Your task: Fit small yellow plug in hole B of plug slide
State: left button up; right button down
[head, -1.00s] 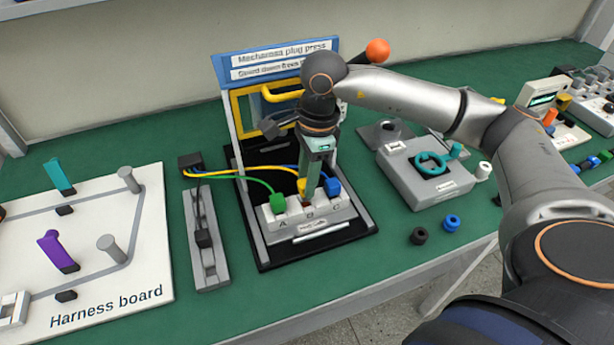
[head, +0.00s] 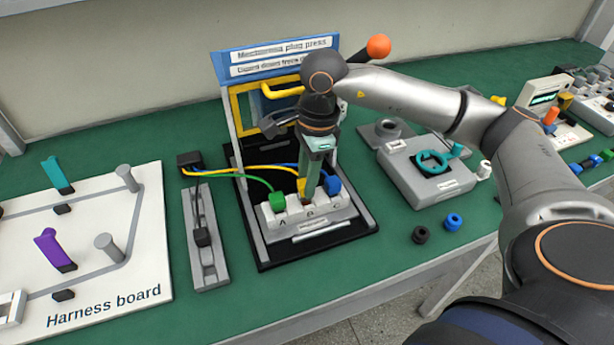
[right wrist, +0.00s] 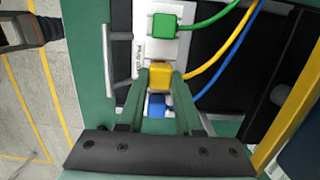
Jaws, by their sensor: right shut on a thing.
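The plug slide (head: 325,218) is a pale grey block at the front of the plug press, with holes lettered A, B and C. The small yellow plug (right wrist: 158,82) is between my right gripper's fingertips over the middle hole, B; the gripper largely hides it in the head view. My right gripper (head: 308,193) points down and is shut on it. Whether the plug is fully seated cannot be told. A green plug (head: 277,201) is at hole A and a blue plug (head: 332,186) at hole C. My left gripper is not in view.
The press's yellow frame (head: 238,118) and blue sign stand behind the slide. Yellow, green and blue wires run from a black box (head: 189,161). A grey rail (head: 206,250) lies to the left, a grey fixture (head: 425,175) with a teal ring to the right. Black and blue rings lie front right.

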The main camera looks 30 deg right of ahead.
pick_arm(q)
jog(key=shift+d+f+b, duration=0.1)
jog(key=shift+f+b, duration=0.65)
jog(key=shift+b, duration=0.05)
pick_arm(e)
jog(key=shift+f, duration=0.9)
jog(key=c, duration=0.5)
grip_release()
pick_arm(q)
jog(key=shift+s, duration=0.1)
pick_arm(e)
jog(key=shift+d+r, duration=0.1)
jog(key=shift+r, duration=0.65)
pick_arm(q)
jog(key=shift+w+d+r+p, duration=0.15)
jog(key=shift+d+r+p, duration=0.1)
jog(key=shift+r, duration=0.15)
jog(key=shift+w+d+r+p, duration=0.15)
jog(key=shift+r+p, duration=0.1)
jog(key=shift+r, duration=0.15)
pick_arm(e)
notch_tip(320, 180, up, 11)
jog(key=d, duration=0.1)
jog(key=shift+s+d, duration=0.15)
